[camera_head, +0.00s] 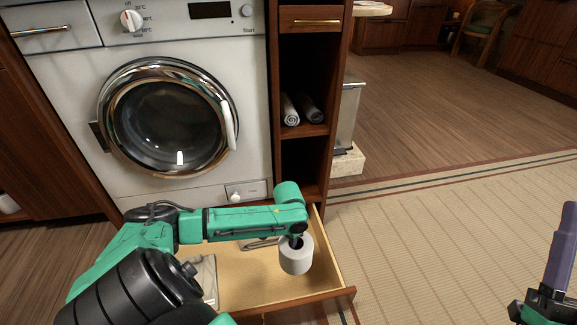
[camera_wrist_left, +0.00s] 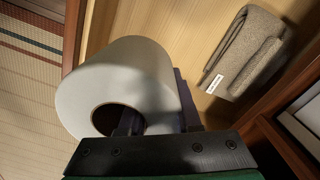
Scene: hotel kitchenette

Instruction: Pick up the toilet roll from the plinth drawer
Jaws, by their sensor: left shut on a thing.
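The white toilet roll (camera_head: 296,259) is at the right part of the open plinth drawer (camera_head: 330,297), below the washing machine. My left gripper (camera_head: 297,241) comes down on it from above and is shut on it. In the left wrist view the roll (camera_wrist_left: 125,82) has its open core facing the camera. One dark finger of the left gripper (camera_wrist_left: 158,115) is in the core and the other lies along the outside. Whether the roll touches the drawer floor cannot be told. My right gripper (camera_head: 558,250) is partly in view at the right edge, away from the drawer; its opening cannot be judged.
A folded grey-brown cloth (camera_wrist_left: 243,52) lies in the drawer, and a pale packet (camera_head: 204,279) lies at its left. The washing machine (camera_head: 180,60) stands behind. The matted floor (camera_head: 440,240) on the right is clear.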

